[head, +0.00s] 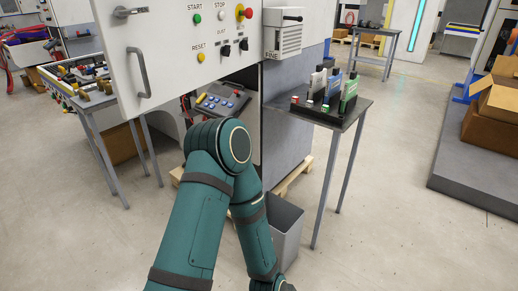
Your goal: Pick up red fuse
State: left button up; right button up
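A black fixture tray (300,106) sits on a small dark-topped table right of centre. Grey, blue (333,85) and green (349,93) upright blocks stand in it. A small red-topped piece (295,100) is at the tray's left end, and it may be the red fuse; it is too small to be sure. One of my teal arms rises from the bottom centre, bends at its elbow, and runs back down out of the frame. Neither of my grippers shows in the head view.
A white cabinet with buttons (197,18) and a door handle (138,72) stands ahead. A button panel (222,103) is below it. A grey bin (287,230) stands beside my arm. A cluttered table (95,98) is at left.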

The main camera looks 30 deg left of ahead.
aim_at(295, 99)
jog(key=k+j+u, duration=0.1)
jog(key=j, duration=1.6)
jog(key=k+j+u, duration=0.15)
jog(key=j, duration=1.55)
jog(key=i+l+z, duration=0.25)
jog(key=i+l, duration=0.15)
jog(key=i+l+z, duration=0.25)
jog(key=i, duration=0.25)
